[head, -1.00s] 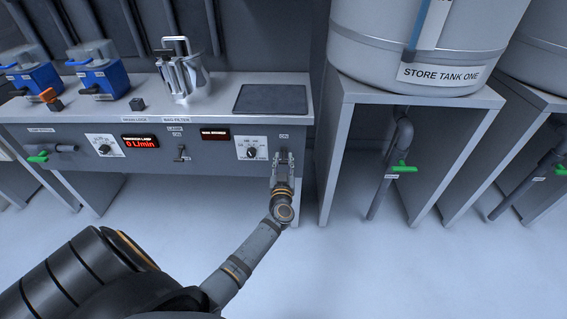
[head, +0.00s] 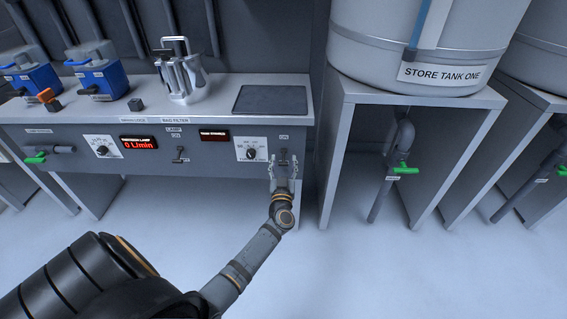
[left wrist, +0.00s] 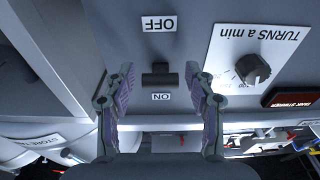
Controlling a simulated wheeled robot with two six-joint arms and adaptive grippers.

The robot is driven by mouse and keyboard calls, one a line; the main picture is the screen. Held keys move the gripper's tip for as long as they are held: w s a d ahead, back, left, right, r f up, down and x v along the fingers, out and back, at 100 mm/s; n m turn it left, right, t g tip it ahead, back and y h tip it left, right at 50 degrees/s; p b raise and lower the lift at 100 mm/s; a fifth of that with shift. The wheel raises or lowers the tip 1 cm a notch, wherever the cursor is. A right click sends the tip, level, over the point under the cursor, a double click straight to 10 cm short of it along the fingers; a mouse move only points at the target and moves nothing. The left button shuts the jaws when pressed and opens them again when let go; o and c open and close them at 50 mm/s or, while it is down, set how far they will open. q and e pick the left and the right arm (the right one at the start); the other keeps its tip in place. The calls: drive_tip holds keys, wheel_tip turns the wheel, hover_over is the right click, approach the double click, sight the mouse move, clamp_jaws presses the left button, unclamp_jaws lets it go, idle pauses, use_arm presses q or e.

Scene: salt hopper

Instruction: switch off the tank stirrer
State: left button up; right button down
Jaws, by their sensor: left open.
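The tank stirrer switch (head: 284,157) is a small dark toggle on the grey front panel, at the panel's right end. It also shows in the left wrist view (left wrist: 160,77), upside down, between an OFF label (left wrist: 159,24) and an ON label (left wrist: 161,97). The lever sits close to the ON label; its exact tilt is hard to tell. My left gripper (head: 283,161) is open in front of the switch, with one finger on each side and a gap to both. The TANK STIRRER display (head: 214,135) is lit red. My right gripper is not in view.
A turns-a-minute dial (head: 251,154) is just left of the switch. Another toggle (head: 180,155) and a display reading 0 L/min (head: 140,143) are further left. The tank stand (head: 334,160) rises close on the right, with a green-handled valve (head: 405,170) under it.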

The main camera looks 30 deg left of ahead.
use_arm(q)
drive_tip(key=v, duration=1.1)
drive_tip(key=shift+s+d+f, duration=0.15)
drive_tip(key=shift+s+d, duration=0.1)
drive_tip(key=shift+s, duration=0.05)
